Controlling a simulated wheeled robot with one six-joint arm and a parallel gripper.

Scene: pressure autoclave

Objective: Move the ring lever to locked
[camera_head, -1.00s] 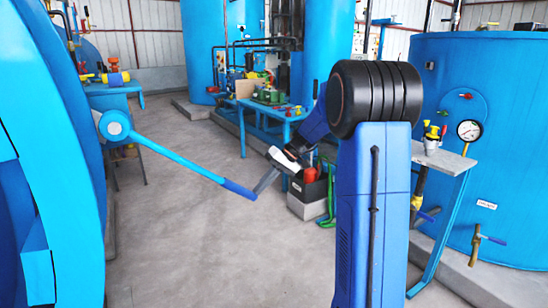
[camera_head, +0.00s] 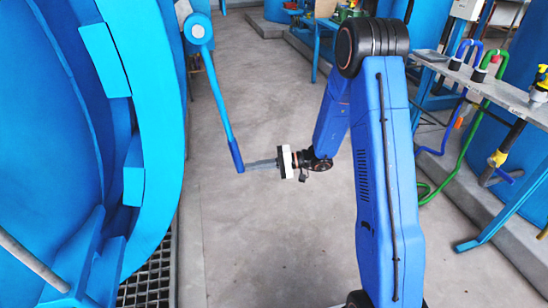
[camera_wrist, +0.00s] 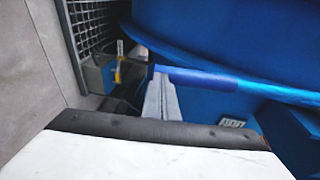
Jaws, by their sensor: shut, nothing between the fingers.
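The ring lever (camera_head: 220,98) is a light blue bar with a darker blue grip end. It hangs from a round pivot hub (camera_head: 198,28) on the side of the big blue autoclave (camera_head: 150,150), sloping steeply down and slightly right. My gripper (camera_head: 247,166) is shut and empty, with its grey fingertips touching or just beside the lever's lower end. In the wrist view the shut fingers (camera_wrist: 160,98) point at the tip of the dark blue grip (camera_wrist: 195,77), which runs to the right. Whether they press on it is hard to tell.
A floor grating (camera_head: 150,280) lies below the autoclave at lower left. The concrete floor (camera_head: 265,240) around my gripper is clear. A bench (camera_head: 470,80) with blue and green hoses stands at right. A blue table (camera_head: 325,30) stands at the back.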

